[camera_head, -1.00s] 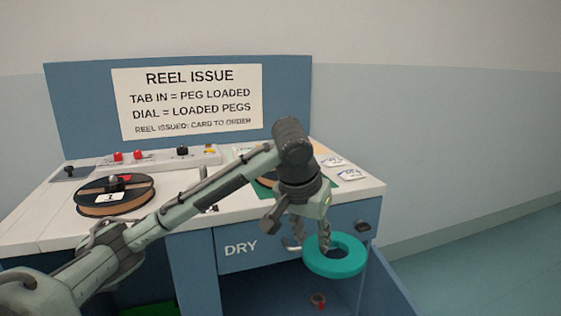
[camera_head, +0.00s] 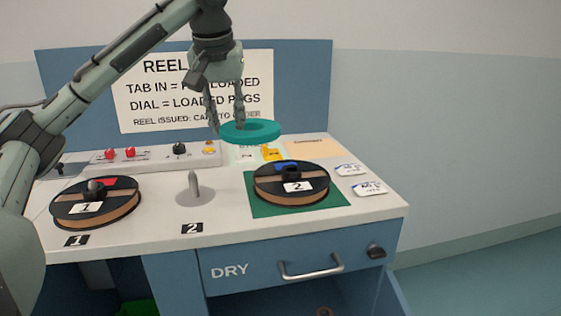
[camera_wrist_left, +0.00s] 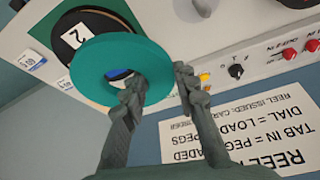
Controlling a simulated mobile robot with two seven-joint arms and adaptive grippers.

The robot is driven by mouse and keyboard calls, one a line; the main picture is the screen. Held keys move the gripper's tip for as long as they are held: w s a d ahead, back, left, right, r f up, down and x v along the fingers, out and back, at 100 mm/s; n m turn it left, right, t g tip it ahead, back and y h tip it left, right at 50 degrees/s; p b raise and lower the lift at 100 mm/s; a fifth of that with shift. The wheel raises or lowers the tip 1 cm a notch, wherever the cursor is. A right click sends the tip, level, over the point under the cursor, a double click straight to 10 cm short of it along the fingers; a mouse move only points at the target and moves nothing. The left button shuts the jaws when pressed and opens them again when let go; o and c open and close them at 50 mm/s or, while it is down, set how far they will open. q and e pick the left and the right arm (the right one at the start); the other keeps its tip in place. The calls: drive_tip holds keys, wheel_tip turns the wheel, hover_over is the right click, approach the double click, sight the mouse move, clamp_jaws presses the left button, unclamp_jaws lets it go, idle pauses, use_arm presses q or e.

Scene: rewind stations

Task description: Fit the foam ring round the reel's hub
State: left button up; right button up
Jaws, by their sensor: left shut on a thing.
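My left gripper (camera_head: 228,122) is shut on the teal foam ring (camera_head: 262,131), gripping one side of it. It holds the ring in the air above the back of the counter. The ring also shows in the left wrist view (camera_wrist_left: 100,62), one finger passing through its hole. Reel 2 (camera_head: 291,183), black and brown with a blue mark by its hub, lies flat on a green mat (camera_head: 262,208), below and to the right of the ring. Reel 1 (camera_head: 95,203), with a red mark, lies at the left. My right gripper is not in view.
A bare peg (camera_head: 194,186) stands between the reels, by a "2" label. A control panel with knobs (camera_head: 179,149) runs along the back, below the sign (camera_head: 190,90). Cards (camera_head: 352,170) lie at the right. The DRY drawer (camera_head: 240,258) is below.

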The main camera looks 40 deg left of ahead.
use_arm(q)
drive_tip(key=w+d+f, duration=0.1)
drive_tip(key=w, duration=0.1)
drive_tip(key=w+d+f, duration=0.2)
drive_tip(key=w, duration=0.1)
drive_tip(key=w+d+f, duration=0.1)
drive_tip(key=w+f, duration=0.1)
drive_tip(key=shift+w+d+f, duration=0.1)
drive_tip(key=shift+w+d, duration=0.15)
drive_tip(key=shift+w+d+f, duration=0.1)
drive_tip(key=shift+w+f, duration=0.05)
drive_tip(key=shift+w, duration=0.1)
wheel_tip(320, 180, down, 4)
drive_tip(key=shift+r, duration=0.1)
drive_tip(key=shift+f, duration=0.2)
